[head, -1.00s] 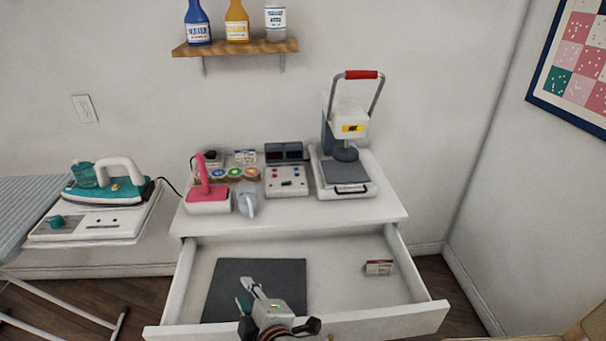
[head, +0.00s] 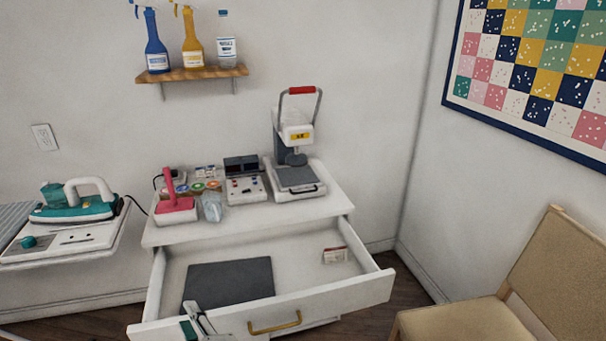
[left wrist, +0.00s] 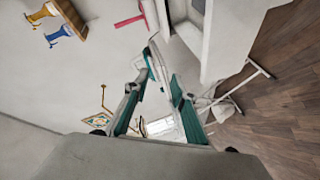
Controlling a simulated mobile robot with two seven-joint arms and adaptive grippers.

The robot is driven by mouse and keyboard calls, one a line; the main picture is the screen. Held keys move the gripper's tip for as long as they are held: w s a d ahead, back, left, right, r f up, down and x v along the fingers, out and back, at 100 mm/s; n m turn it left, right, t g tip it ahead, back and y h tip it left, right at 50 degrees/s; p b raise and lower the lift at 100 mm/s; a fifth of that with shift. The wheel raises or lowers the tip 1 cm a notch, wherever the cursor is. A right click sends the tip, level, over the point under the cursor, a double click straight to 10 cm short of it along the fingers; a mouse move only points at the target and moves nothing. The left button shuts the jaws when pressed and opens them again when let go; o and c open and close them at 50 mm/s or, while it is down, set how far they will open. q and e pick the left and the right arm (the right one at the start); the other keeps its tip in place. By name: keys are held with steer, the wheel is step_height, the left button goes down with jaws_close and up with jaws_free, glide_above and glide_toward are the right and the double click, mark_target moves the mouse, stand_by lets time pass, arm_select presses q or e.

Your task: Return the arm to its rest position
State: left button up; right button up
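My left gripper (head: 196,320) shows at the bottom edge of the head view, in front of the open drawer's left front part. Only its tip end is in the picture; the rest of the arm is cut off. In the left wrist view, the two teal-padded fingers of the gripper (left wrist: 158,82) stand apart with nothing seen held between them. My right gripper is in neither view.
The white drawer (head: 345,292) is pulled out, with a dark mat (head: 230,282) and a small box (head: 335,255) inside. The cabinet top holds a press (head: 297,170) and several small items. A chair (head: 500,280) stands at right, an iron (head: 75,205) at left.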

arm_select(q)
step_height(320, 180, up, 7)
steer(key=d+m+t+h, duration=0.1)
steer(key=m+t+h, duration=0.1)
steer(key=m+t, duration=0.45)
steer(key=s+d+f+m+h, duration=0.1)
steer(key=d+f+m+h, duration=0.65)
steer(key=m+h, duration=0.45)
steer(key=s+a+f+m+g, duration=0.2)
steer(key=s+f, duration=0.1)
steer(key=f, duration=0.4)
steer(key=s+a+f+m+g, duration=0.1)
steer(key=s+f+m+g, duration=0.1)
steer(key=f, duration=0.5)
steer(key=s+a+f+m+g+y, duration=0.1)
steer(key=s+f+g, duration=0.3)
steer(key=f, duration=0.4)
steer(key=shift+s+a+m, duration=0.45)
steer(key=shift+s+a, duration=0.25)
steer(key=shift+a, duration=0.1)
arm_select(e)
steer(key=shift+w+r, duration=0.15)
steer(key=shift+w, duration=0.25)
arm_select(q)
steer(key=shift+c, duration=0.3)
